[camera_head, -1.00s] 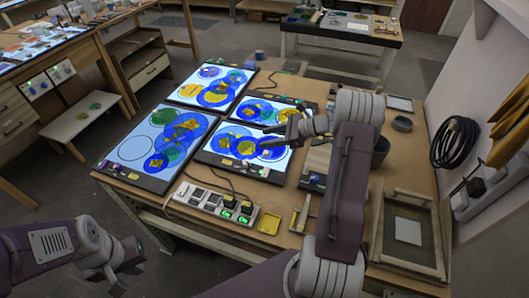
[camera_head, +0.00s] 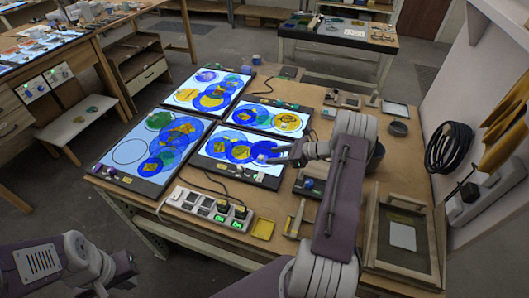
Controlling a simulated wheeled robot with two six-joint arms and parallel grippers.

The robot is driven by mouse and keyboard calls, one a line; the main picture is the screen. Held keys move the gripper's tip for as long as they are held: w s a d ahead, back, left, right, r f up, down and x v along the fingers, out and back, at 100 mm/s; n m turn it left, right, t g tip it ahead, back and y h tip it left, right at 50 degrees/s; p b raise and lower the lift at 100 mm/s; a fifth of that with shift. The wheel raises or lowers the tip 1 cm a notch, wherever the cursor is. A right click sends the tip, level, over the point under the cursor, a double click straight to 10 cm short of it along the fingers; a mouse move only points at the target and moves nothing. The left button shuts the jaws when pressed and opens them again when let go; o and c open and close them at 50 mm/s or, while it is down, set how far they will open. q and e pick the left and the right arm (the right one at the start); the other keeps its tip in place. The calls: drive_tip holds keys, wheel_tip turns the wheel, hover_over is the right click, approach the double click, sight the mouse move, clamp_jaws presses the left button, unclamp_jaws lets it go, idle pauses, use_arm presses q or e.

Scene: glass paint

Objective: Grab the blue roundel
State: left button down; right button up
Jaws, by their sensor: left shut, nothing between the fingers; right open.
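Several round blue glass pieces lie overlapping on four lit panels. One blue roundel (camera_head: 262,147) lies at the right end of the front right panel (camera_head: 232,172). My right gripper (camera_head: 272,156) is open above that end, its fingers pointing left and partly covering the blue pieces there. I cannot tell whether it touches the glass. Other blue pieces (camera_head: 151,166) lie on the front left panel (camera_head: 113,178), with green and yellow pieces. My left gripper (camera_head: 127,277) is shut and empty, low at the bottom left, away from the table.
A power strip (camera_head: 207,206) with cables lies in front of the panels, beside a small yellow tray (camera_head: 263,229). A wooden frame (camera_head: 376,235) lies at the right.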

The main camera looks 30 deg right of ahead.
sight(262, 156)
drive_tip(key=x, duration=0.2)
drive_tip(key=p+x, duration=0.1)
drive_tip(key=x, duration=0.1)
drive_tip(key=shift+a+r, duration=0.2)
drive_tip(key=shift+a, duration=0.05)
drive_tip(key=shift+w+a+f, duration=0.15)
drive_tip(key=shift+w+f, duration=0.1)
drive_tip(key=shift+w, duration=0.1)
clamp_jaws()
drive_tip(key=shift+r, duration=0.1)
drive_tip(key=shift+r, duration=0.6)
wheel_tip(262, 156, up, 3)
drive_tip(key=shift+s+r+b, duration=0.1)
drive_tip(key=shift+s+b, duration=0.1)
drive_tip(key=shift+b, duration=0.2)
drive_tip(key=s+a+r+b, duration=0.1)
drive_tip(key=s+a+r, duration=0.5)
drive_tip(key=s, duration=0.3)
drive_tip(key=shift+a+r, duration=0.3)
drive_tip(key=shift+a, duration=0.15)
